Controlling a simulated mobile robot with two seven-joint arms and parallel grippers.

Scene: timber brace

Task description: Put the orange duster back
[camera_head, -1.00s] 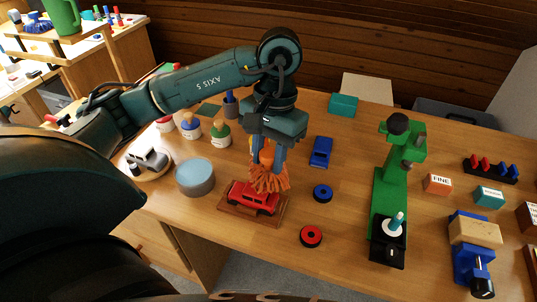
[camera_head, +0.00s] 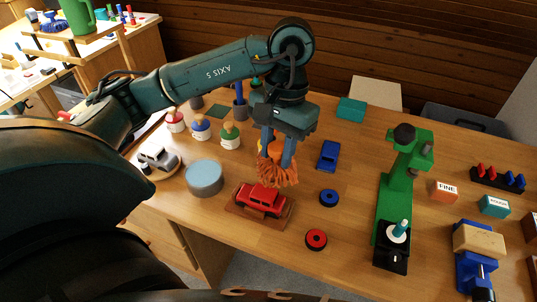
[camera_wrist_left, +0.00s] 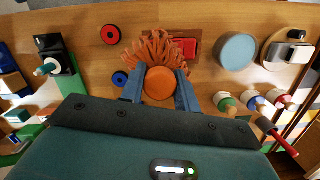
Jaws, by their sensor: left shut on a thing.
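The orange duster (camera_head: 277,172) has a round orange handle and shaggy orange strands. My left gripper (camera_head: 278,150) is shut on its handle and holds it strands down, just behind the red toy car (camera_head: 262,198). The car sits on a wooden base. In the left wrist view the duster handle (camera_wrist_left: 160,83) is between the two blue fingers of my left gripper (camera_wrist_left: 160,90), and the strands (camera_wrist_left: 155,50) spread out beyond it, partly in front of the red car (camera_wrist_left: 185,46). My right gripper is not in view.
A grey-blue round tin (camera_head: 204,177) and a grey car (camera_head: 159,158) stand to the left, with paint jars (camera_head: 230,136) behind. A blue car (camera_head: 328,155), a blue ring (camera_head: 329,198) and a red ring (camera_head: 316,239) lie to the right. A tall green press (camera_head: 398,190) stands further right.

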